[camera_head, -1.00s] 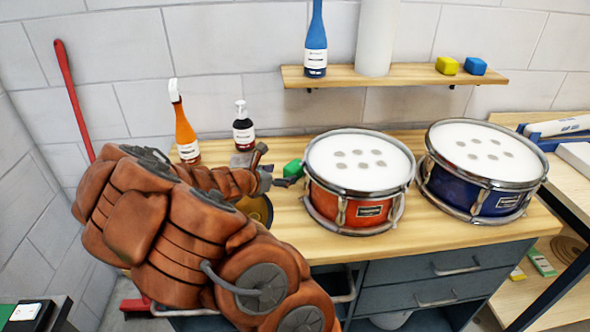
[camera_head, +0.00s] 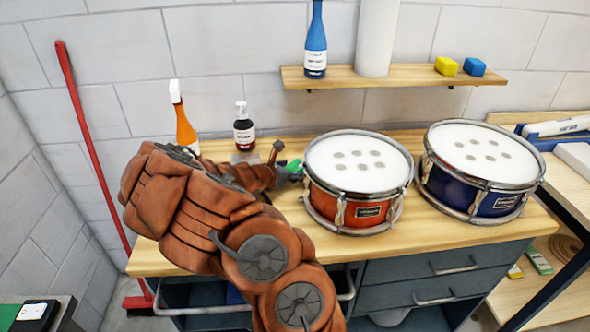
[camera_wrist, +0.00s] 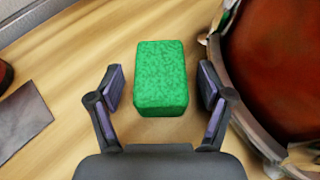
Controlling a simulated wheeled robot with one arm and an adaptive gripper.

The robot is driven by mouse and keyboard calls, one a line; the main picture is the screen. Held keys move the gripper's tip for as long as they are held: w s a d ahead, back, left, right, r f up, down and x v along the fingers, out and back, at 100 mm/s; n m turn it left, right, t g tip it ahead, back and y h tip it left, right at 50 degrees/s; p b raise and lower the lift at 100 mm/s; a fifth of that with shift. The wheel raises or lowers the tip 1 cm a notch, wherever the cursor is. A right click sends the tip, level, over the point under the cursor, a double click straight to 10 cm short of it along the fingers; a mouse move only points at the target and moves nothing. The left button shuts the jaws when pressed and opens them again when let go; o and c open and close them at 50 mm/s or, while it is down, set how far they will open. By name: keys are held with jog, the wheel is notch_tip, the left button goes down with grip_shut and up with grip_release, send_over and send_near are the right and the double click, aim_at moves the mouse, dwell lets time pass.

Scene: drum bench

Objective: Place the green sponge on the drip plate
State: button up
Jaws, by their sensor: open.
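The green sponge (camera_wrist: 161,78) lies on the wooden bench top in the wrist view, between the fingers of my gripper (camera_wrist: 160,88). The fingers are open, one on each side, with a gap of bare wood showing on both sides of the sponge. In the head view, part of the sponge (camera_head: 294,166) shows just left of the red drum, beside my gripper (camera_head: 284,173), which is partly hidden by my arm.
The red drum (camera_head: 358,178) stands close to the right of my gripper, with the blue drum (camera_head: 480,170) beyond it. A dark pump bottle (camera_head: 244,130) and an orange spray bottle (camera_head: 184,125) stand at the back left. A grey flat square (camera_wrist: 22,122) lies left of my gripper.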

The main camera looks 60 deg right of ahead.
jog(key=shift+d, duration=0.2)
jog(key=c, duration=1)
